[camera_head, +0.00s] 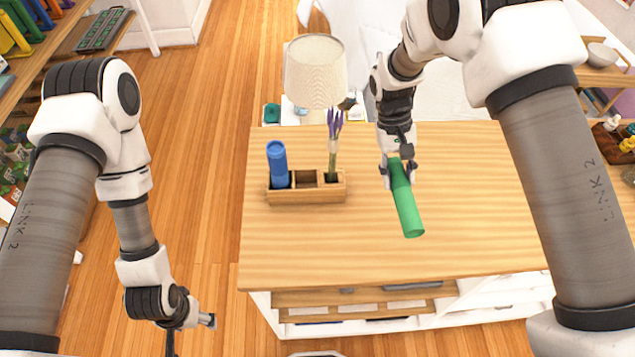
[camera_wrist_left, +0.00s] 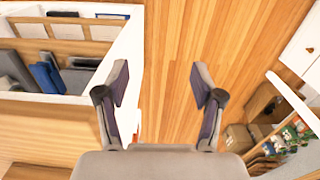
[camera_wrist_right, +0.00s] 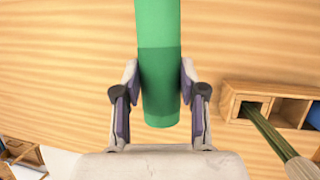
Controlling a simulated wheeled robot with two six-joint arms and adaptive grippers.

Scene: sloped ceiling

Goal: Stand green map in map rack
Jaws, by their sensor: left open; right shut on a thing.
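The green map (camera_head: 406,203) is a rolled tube, held tilted above the right part of the wooden table. My right gripper (camera_head: 398,168) is shut on it near its upper end. In the right wrist view the green map (camera_wrist_right: 160,70) sits between the fingers (camera_wrist_right: 160,100). The map rack (camera_head: 306,189) is a wooden block with compartments, left of the map and apart from it. Its left compartment holds a blue tube (camera_head: 278,163), its middle one looks empty, and its right one holds a purple-tipped stem (camera_head: 333,150). My left gripper (camera_wrist_left: 160,95) is open and empty, off the table's left side.
The wooden table (camera_head: 390,262) has free room in front of the rack and around the map. A lamp (camera_head: 315,70) stands behind the table's far edge. Shelves (camera_head: 375,297) are under its near edge. Open floor (camera_head: 200,120) lies to the left.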

